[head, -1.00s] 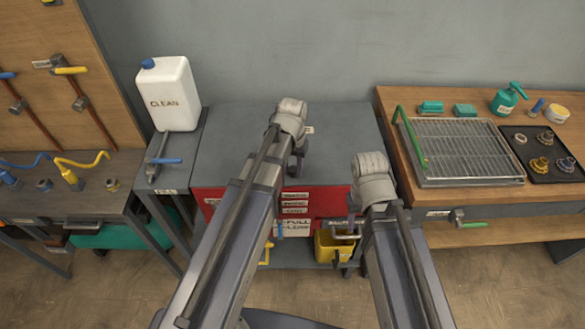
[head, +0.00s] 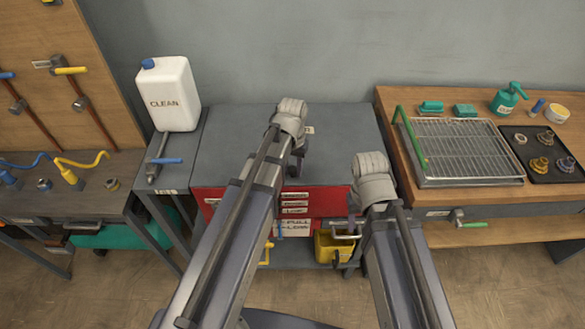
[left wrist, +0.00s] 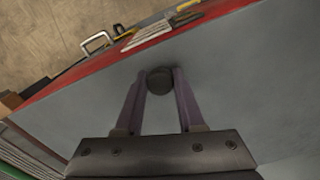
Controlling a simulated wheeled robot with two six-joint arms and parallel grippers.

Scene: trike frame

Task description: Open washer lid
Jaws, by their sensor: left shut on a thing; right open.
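The washer is a cabinet with a flat grey lid (head: 345,145) and a red front (head: 335,201). The lid lies flat and closed. In the left wrist view the grey lid (left wrist: 235,95) fills much of the picture, and a dark round knob (left wrist: 160,80) stands near its red front edge. My left gripper (left wrist: 160,84) is shut on this knob, one finger on each side. In the head view my left gripper (head: 296,167) is over the lid's front part, partly hidden by my arm. My right gripper (head: 350,226) is open and empty before the red front, partly hidden by its wrist.
A white CLEAN jug (head: 168,94) stands on a narrow side stand left of the washer. A wooden bench (head: 395,110) with a wire rack (head: 462,150) and a dark parts tray (head: 541,172) is close on the right. A yellow bucket (head: 328,246) sits low in front.

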